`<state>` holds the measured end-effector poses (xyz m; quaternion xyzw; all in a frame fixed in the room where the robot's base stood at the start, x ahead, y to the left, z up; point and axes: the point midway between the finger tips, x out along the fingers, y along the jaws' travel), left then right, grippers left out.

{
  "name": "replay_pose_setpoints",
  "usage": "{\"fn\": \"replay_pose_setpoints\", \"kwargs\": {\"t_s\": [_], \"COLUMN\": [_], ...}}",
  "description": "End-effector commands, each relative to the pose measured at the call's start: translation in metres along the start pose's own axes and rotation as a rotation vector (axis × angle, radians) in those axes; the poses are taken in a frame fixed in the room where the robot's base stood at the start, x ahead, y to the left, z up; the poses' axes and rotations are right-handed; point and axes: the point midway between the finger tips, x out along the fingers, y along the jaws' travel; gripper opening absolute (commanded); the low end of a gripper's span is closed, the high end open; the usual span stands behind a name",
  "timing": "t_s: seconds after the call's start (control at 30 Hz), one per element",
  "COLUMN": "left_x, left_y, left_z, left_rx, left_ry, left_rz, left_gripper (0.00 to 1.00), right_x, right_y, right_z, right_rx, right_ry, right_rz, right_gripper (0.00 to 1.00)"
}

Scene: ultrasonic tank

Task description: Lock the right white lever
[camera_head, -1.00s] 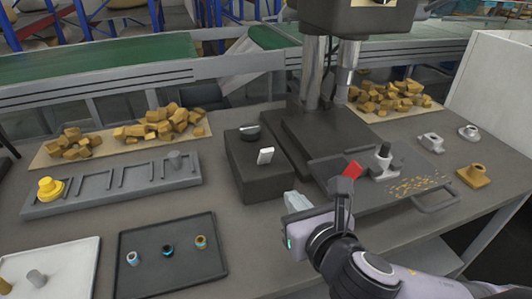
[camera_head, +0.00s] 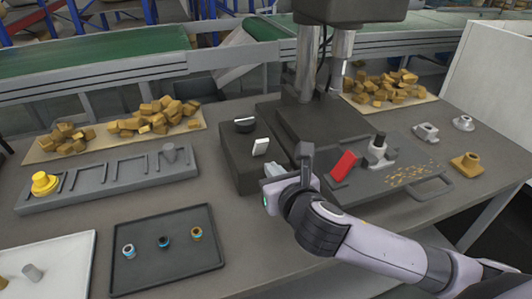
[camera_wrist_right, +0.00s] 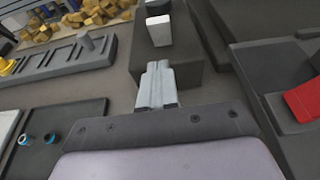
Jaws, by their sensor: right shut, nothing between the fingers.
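The white lever (camera_head: 261,147) stands up from the top of a dark box (camera_head: 240,172) in the middle of the table. It also shows in the right wrist view (camera_wrist_right: 158,31), straight beyond the fingertips. My right gripper (camera_head: 273,171) is just in front of the box, a little below and right of the lever in the head view. Its pale fingers (camera_wrist_right: 157,75) are shut and empty, and appear apart from the lever. My left gripper is out of view.
A black knob (camera_head: 244,125) sits behind the lever on the box. A red handle (camera_head: 343,165) and a grey fixture (camera_head: 377,150) are right of my gripper. A black tray (camera_head: 125,277) with small fittings lies left. A press column (camera_head: 306,70) rises behind.

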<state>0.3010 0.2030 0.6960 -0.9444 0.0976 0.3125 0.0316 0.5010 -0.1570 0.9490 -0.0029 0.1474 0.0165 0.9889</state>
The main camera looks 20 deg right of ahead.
Motion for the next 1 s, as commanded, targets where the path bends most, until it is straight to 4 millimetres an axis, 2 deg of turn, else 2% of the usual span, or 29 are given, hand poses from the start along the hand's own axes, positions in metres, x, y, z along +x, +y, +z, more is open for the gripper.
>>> {"fn": "replay_pose_setpoints", "kwargs": {"t_s": [0.1, 0.33, 1.0], "left_x": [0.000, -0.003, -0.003], "left_y": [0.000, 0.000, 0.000], "left_z": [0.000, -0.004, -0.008], "left_rx": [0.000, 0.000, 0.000], "left_ry": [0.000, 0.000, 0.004], "left_rz": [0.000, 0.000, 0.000], "left_gripper": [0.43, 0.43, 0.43], "right_x": [0.017, 0.037, 0.046], "right_y": [0.000, 0.000, 0.000], "right_z": [0.004, 0.025, 0.031], "right_rx": [0.003, 0.001, 0.000], "right_ry": [-0.002, 0.000, 0.000], "right_rz": [0.000, 0.001, 0.000], "right_gripper": [0.00, 0.00, 0.00]}}
